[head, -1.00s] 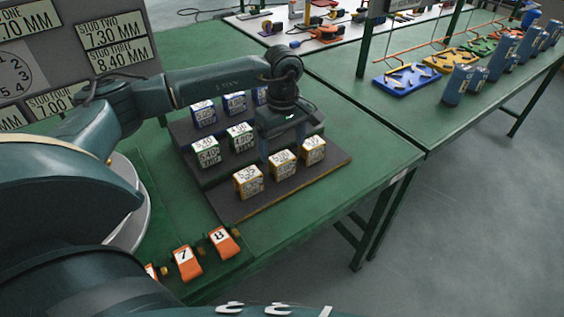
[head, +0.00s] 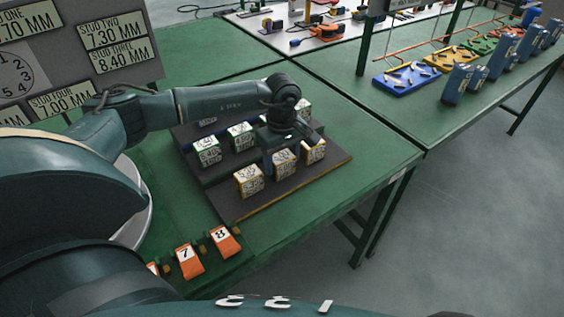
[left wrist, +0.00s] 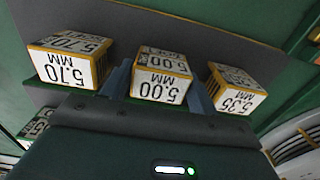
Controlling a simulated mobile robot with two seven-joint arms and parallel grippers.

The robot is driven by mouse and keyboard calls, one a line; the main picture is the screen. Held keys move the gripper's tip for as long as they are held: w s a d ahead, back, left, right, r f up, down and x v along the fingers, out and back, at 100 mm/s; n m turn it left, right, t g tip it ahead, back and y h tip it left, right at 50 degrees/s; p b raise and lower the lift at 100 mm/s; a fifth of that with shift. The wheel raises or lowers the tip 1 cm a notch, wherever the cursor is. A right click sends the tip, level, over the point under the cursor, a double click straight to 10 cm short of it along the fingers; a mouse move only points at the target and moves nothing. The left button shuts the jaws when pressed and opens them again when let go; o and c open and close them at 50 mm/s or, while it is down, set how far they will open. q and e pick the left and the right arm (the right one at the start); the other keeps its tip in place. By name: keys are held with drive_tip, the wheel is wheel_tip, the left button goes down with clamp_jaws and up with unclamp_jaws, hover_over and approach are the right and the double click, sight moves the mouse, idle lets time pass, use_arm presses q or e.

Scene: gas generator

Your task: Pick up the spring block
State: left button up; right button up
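The spring blocks stand in rows on a dark stepped stand (head: 235,206) on the green table. The front row has three yellow-edged blocks: the 5.35 MM block (head: 248,181), the 5.00 MM block (head: 285,163) and the 5.70 MM block (head: 314,151). My left gripper (head: 283,156) is lowered over the middle one. In the left wrist view the 5.00 MM block (left wrist: 162,78) sits between my two open fingers, with narrow gaps; the 5.70 MM block (left wrist: 70,62) and 5.35 MM block (left wrist: 235,90) flank them. My right gripper is not in view.
Green-edged blocks (head: 208,151) stand one step higher behind; my arm hides most of the back row. Orange numbered tags (head: 188,260) lie at the near table edge. A second table holds blue cylinders (head: 457,83) and a blue tray (head: 405,80). The table right of the stand is clear.

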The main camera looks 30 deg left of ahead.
sight(281, 156)
use_arm(q)
drive_tip(key=c, duration=0.8)
drive_tip(key=shift+r, duration=0.1)
wheel_tip(281, 156, up, 10)
drive_tip(key=shift+f+b, duration=0.15)
drive_tip(key=shift+b, duration=0.4)
drive_tip(key=shift+a, duration=0.1)
